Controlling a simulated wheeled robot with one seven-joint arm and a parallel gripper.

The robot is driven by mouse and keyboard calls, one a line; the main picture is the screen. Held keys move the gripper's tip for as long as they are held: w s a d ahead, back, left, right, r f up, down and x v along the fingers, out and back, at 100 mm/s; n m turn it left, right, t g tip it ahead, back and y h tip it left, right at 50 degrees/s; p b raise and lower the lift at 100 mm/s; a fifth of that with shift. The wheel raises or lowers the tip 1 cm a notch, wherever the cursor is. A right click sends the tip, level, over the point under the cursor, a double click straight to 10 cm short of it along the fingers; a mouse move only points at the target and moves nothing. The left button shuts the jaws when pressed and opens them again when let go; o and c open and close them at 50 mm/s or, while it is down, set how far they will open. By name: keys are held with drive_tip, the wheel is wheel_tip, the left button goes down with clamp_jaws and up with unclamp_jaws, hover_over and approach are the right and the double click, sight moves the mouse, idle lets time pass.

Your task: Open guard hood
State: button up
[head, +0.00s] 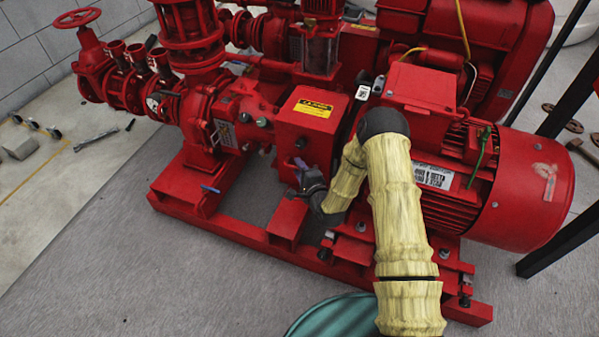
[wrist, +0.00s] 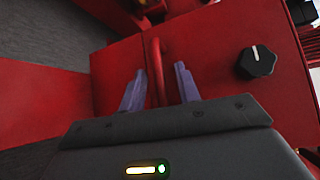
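The guard hood (head: 308,125) is a red box with a yellow warning label, between the pump and the motor. It appears down on the red base frame. In the wrist view its red face (wrist: 215,50) fills the middle, with a slim red bar handle (wrist: 157,72) standing out from it. My gripper (head: 300,168) is at the hood's near lower side. In the wrist view the two purple fingers of my gripper (wrist: 160,88) are apart, one on each side of the handle. Gaps show between fingers and handle. A black knob (wrist: 257,61) is right of the handle.
The red motor (head: 480,190) stands right of the hood, close to my arm. The red pump with valves (head: 205,100) stands left. The base frame (head: 230,225) runs below. A teal round object (head: 325,318) is at the bottom. The grey floor at front left is clear.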

drive_tip(key=shift+w, duration=0.1)
drive_tip(key=shift+a, duration=0.1)
drive_tip(key=c, duration=0.5)
clamp_jaws()
